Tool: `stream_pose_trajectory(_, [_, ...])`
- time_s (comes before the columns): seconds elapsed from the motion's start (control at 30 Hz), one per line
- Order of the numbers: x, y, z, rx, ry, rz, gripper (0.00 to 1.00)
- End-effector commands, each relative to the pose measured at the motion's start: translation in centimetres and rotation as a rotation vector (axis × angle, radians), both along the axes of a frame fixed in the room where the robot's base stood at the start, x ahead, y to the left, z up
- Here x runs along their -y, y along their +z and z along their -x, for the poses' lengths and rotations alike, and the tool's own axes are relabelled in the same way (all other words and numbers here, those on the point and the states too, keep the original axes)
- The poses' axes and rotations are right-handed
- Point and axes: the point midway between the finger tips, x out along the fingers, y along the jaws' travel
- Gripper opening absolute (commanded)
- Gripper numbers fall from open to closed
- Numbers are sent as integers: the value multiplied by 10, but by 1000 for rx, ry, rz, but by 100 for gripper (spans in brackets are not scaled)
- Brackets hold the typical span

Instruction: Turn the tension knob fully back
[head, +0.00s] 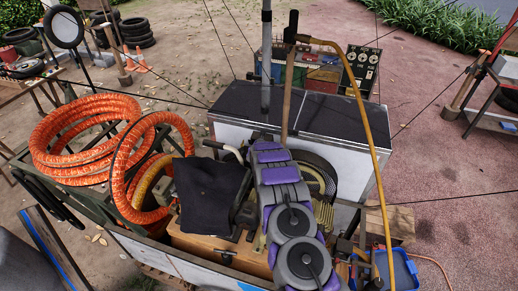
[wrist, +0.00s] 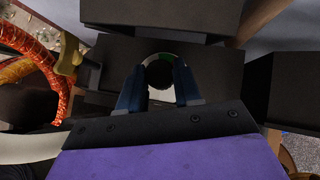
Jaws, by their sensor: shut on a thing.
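The tension knob (wrist: 160,74) is a small dark round knob in the middle of the wrist view. A pale ring with a green part shows around its upper side. The knob sits on a dark block (wrist: 215,70). My gripper (wrist: 160,68) has its two blue fingers on either side of the knob, shut on it. Any pointer mark on the knob is too dark to make out. In the head view my purple and grey arm reaches over the cart, and it hides the knob and my fingertips.
Orange hose coils (head: 75,140) lie at the left of the cart, beside a black cloth (head: 208,188). A white box with a dark top (head: 345,115) stands behind. A yellow hose (head: 375,140) arches down at the right to a blue tray (head: 403,268). A brass-coloured fitting (wrist: 68,55) is left of my gripper.

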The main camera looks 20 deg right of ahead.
Motion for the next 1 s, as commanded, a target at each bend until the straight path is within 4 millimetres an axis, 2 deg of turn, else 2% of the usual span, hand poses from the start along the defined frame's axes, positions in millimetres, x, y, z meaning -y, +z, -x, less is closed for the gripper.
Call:
stream_pose_trajectory(0.03, [1, 7, -1, 4, 13, 0, 3])
stream_pose_trajectory(1.0, [0, 5, -4, 12, 95, -1, 3])
